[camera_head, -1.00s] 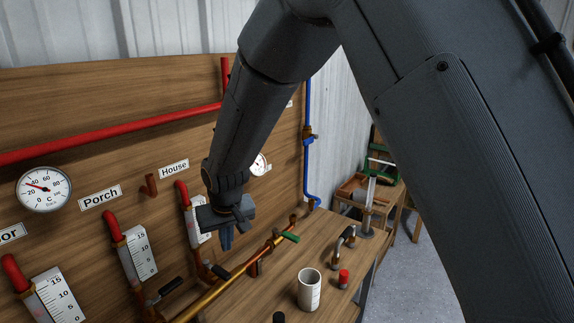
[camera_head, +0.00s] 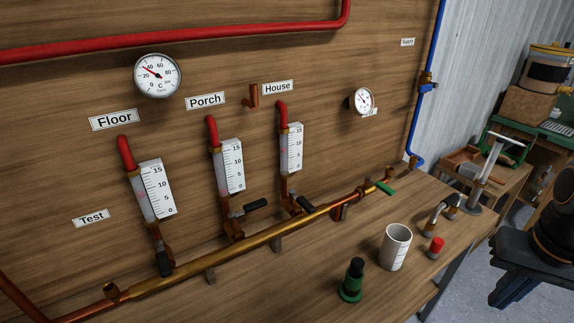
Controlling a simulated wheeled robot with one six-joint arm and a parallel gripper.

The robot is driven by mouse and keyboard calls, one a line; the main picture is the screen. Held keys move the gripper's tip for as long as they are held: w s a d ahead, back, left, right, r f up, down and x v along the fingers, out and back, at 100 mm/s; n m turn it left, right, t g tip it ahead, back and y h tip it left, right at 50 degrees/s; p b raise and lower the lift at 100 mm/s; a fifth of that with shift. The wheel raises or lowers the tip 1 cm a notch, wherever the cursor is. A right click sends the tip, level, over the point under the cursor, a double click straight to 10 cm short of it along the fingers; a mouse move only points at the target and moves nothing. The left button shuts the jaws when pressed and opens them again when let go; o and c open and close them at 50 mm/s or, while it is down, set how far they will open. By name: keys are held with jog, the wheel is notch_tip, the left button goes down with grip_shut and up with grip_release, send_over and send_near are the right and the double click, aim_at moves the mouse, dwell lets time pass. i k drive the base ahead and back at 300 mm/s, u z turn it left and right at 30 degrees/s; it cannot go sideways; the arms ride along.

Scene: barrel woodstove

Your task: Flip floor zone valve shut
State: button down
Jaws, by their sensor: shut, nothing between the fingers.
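The Floor zone valve (camera_head: 164,263) has a black lever handle. It sits on the pipe below the Floor flow meter (camera_head: 156,190), just above the copper manifold pipe. Its handle points down, roughly in line with the pipe. The Floor label (camera_head: 115,119) is up and left of the meter. The Porch valve handle (camera_head: 256,207) sticks out to the right, across its pipe. The House valve handle (camera_head: 304,204) also slants out to the right. My gripper is outside this view, so nothing shows it touching a valve.
The copper manifold (camera_head: 245,245) runs along the wooden panel. On the bench are a white measuring cup (camera_head: 395,247), a green bottle-like item with a black top (camera_head: 353,280) and a red-capped item (camera_head: 435,248). A green-handled valve (camera_head: 385,187) is at the manifold's right end.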

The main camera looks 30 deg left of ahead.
aim_at(163, 261)
jog(key=u, duration=3.15)
jog(key=k, duration=0.7)
jog(key=z, duration=0.45)
jog(key=i, duration=0.85)
